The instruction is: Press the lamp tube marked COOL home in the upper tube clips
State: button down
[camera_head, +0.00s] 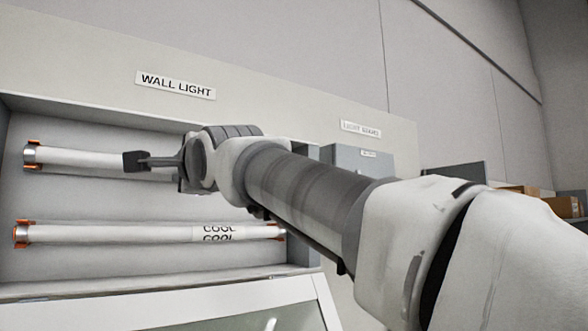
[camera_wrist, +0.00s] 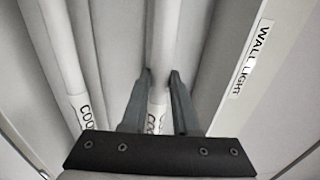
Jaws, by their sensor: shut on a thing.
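The upper lamp tube (camera_head: 80,158) is white and lies nearly level in the wall light, its left end at the upper left tube clip (camera_head: 31,155), which has orange parts. Its right end is hidden behind my gripper (camera_head: 137,161) and arm. In the wrist view my gripper (camera_wrist: 160,82) is shut on this tube (camera_wrist: 163,35), one finger on each side, with part of a COOL marking showing between the fingers. I cannot tell whether the tube is fully seated. A lower tube (camera_head: 120,234), also marked COOL, lies in the lower clips; it also shows in the wrist view (camera_wrist: 62,55).
The fixture's recess has a raised frame edge (camera_head: 307,225) on the right and a ledge (camera_head: 150,288) below. A WALL LIGHT label (camera_head: 175,85) is above. A grey box (camera_head: 352,158) is mounted to the right, partly behind my arm. Cardboard boxes (camera_head: 566,207) sit far right.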

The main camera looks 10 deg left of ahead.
jog(key=shift+x, duration=0.8)
jog(key=c, duration=0.6)
grip_release()
jog(key=shift+a, duration=0.1)
jog(key=shift+s+d+f, duration=0.1)
jog(key=shift+s+d, duration=0.1)
jog(key=shift+d, duration=0.1)
jog(key=b+v, duration=0.2)
jog(key=v, duration=0.2)
jog(key=shift+s+d+r, duration=0.1)
jog(key=shift+s+r, duration=0.05)
jog(key=shift+r, duration=0.05)
jog(key=shift+s, duration=0.1)
